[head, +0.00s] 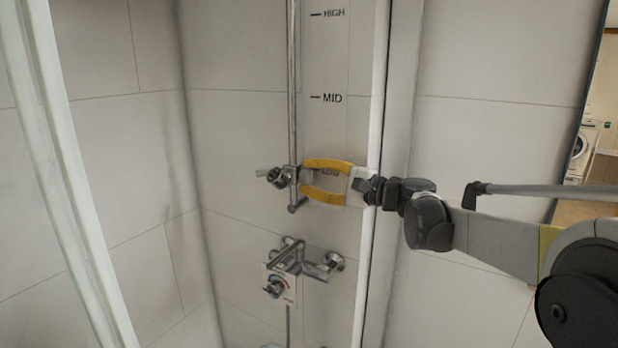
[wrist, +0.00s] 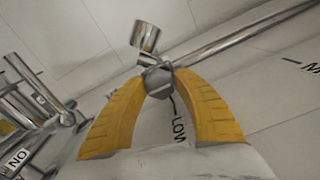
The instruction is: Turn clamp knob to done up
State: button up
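The grey clamp knob (wrist: 158,82) sits on the slider of a chrome shower rail, at the LOW mark. In the head view the slider's chrome shower holder (head: 275,177) juts left of the rail (head: 293,90); the holder also shows in the wrist view (wrist: 145,36). My gripper (head: 304,178), with two yellow fingers, reaches in from the right. In the wrist view its fingertips (wrist: 160,78) lie on either side of the knob and appear to touch it. The knob is partly hidden by the fingers in the head view. Its turn angle is not readable.
A chrome mixer tap (head: 300,262) is on the wall below the rail's lower end. The tiled wall has HIGH, MID (head: 332,98) and LOW marks. A pale vertical frame (head: 395,130) stands right of the rail, and a glass edge (head: 60,170) at left.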

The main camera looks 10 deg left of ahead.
jog(key=shift+d, duration=0.1)
jog(key=v, duration=1.2)
jog(key=shift+f, duration=0.1)
